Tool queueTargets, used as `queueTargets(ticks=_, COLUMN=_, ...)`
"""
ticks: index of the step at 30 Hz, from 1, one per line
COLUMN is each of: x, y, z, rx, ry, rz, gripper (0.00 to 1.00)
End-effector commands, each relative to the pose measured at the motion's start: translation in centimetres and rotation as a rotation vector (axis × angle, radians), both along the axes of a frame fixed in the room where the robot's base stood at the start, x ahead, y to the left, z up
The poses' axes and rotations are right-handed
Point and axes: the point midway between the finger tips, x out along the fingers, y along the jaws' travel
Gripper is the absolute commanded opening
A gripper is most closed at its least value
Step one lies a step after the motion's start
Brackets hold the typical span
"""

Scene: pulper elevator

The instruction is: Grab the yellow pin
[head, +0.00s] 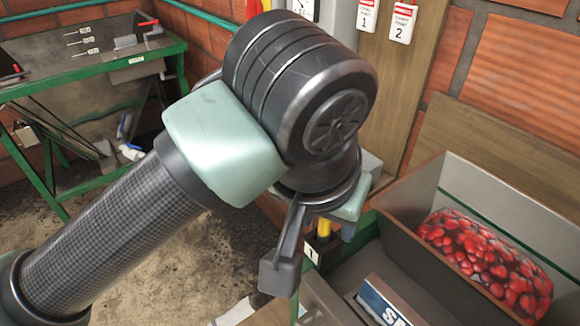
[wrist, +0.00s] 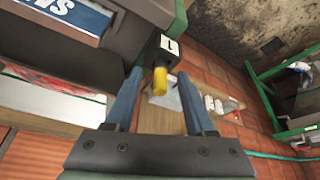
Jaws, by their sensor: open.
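The yellow pin (head: 324,228) shows just below my wrist in the head view, partly hidden by my arm. In the wrist view the yellow pin (wrist: 160,82) sticks out of a black block (wrist: 169,50) with a white label marked 1. My gripper (wrist: 159,74) is open, with one finger on each side of the pin in the wrist view. Gaps show between the pin and both fingers.
A metal bin (head: 405,245) with red berries (head: 485,262) stands at the right. A blue and white sign (head: 384,302) is in front of it. A green-framed workbench (head: 95,75) stands at the back left. Brick walls and a wooden board (head: 415,75) are behind.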

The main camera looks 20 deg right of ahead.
Motion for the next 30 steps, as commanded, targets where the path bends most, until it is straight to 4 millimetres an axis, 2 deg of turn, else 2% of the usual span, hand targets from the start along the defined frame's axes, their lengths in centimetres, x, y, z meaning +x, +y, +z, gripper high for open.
queueTargets(ticks=4, x=0.01, y=-0.01, z=-0.02, rx=0.000, ry=0.000, rz=-0.001, gripper=0.55)
queueTargets(ticks=5, x=0.00, y=0.00, z=-0.01, rx=0.000, ry=0.000, rz=-0.001, gripper=0.51)
queueTargets(ticks=12, x=0.00, y=0.01, z=0.02, rx=0.000, ry=0.000, rz=0.000, gripper=0.08)
queueTargets(ticks=14, x=0.00, y=0.01, z=0.02, rx=0.000, ry=0.000, rz=0.000, gripper=0.00)
queueTargets(ticks=26, x=0.03, y=0.02, z=0.09, rx=0.000, ry=-0.001, rz=0.000, gripper=0.00)
queueTargets(ticks=30, x=0.11, y=0.05, z=0.97, rx=0.002, ry=-0.005, rz=0.001, gripper=0.00)
